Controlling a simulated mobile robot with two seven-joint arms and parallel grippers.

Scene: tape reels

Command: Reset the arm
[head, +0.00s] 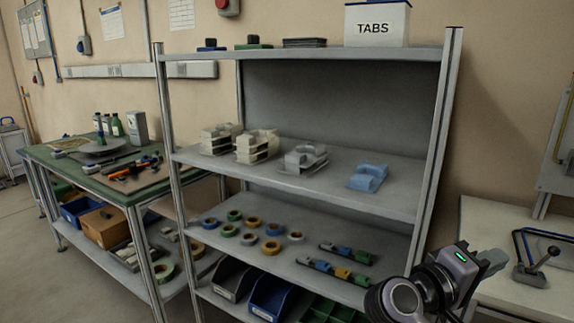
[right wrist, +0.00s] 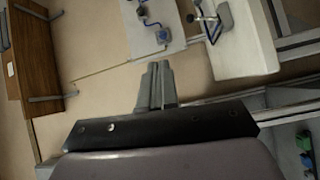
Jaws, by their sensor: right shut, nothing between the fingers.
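My right arm comes in at the lower right of the head view, and its gripper (head: 494,259) points right, in front of the shelf rack's right post and over the edge of the white bench. In the right wrist view the two fingers of my right gripper (right wrist: 157,72) are together with nothing between them. The fingers hang clear, with the floor and benches beyond them. My left arm and gripper are not in the head view.
A grey shelf rack (head: 330,175) holds several tape reels (head: 271,248), dispensers (head: 305,158) and a box marked TABS (head: 377,24). A white bench (head: 500,225) with a lever tool (head: 535,268) stands right. A green-topped workbench (head: 60,163) stands left, with open floor before it.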

